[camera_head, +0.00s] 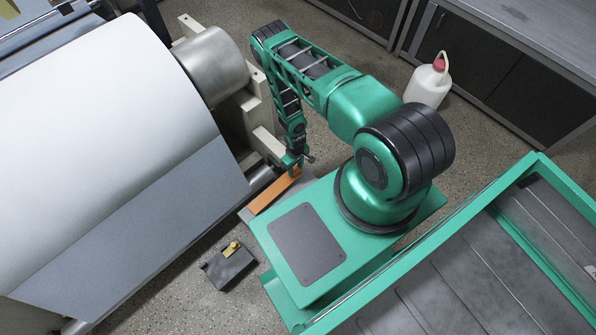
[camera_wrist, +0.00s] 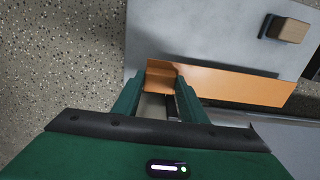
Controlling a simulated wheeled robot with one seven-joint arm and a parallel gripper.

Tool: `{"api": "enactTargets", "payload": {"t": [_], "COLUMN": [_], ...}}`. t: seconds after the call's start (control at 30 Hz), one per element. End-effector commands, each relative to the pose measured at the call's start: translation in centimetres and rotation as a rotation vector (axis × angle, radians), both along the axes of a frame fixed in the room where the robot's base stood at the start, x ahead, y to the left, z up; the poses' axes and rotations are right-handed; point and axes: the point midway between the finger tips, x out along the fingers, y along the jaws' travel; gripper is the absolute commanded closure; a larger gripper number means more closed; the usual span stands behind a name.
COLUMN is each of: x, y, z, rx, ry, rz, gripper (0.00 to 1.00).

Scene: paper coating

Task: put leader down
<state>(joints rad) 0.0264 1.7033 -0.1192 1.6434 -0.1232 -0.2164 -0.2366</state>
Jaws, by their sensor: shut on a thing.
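The leader, a long flat orange strip (camera_head: 273,192), lies along a grey plate (camera_head: 246,215) beside the big paper roll. In the wrist view the orange strip (camera_wrist: 235,85) runs to the right from my fingers over the grey plate (camera_wrist: 190,25). My gripper (camera_head: 293,163) is at the strip's upper end in the head view. In the wrist view the gripper (camera_wrist: 160,90) has its two green fingers on either side of the strip's folded near end and is shut on it. I cannot tell whether the strip rests fully on the plate.
A wide white paper roll (camera_head: 95,110) and a metal roller (camera_head: 211,66) stand at the left. A block (camera_wrist: 287,28) sits on the plate. A white bottle (camera_head: 425,86) stands behind my arm.

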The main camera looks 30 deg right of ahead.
Motion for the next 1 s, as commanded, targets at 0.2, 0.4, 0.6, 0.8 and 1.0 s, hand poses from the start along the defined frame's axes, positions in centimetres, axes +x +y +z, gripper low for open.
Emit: {"api": "enactTargets", "payload": {"t": [0.2, 0.4, 0.6, 0.8, 1.0], "x": [-0.1, 0.1, 0.0, 0.0, 0.0], "y": [0.0, 0.0, 0.0, 0.0, 0.0], "z": [-2.9, -3.4, -3.5, -3.6, -3.6], "rx": [0.000, 0.000, 0.000, 0.000, 0.000], "ry": [0.000, -0.001, 0.000, 0.000, 0.000], "rz": [0.001, 0.000, 0.000, 0.000, 0.000], "gripper": [0.89, 0.89, 0.89, 0.43, 0.43]}}
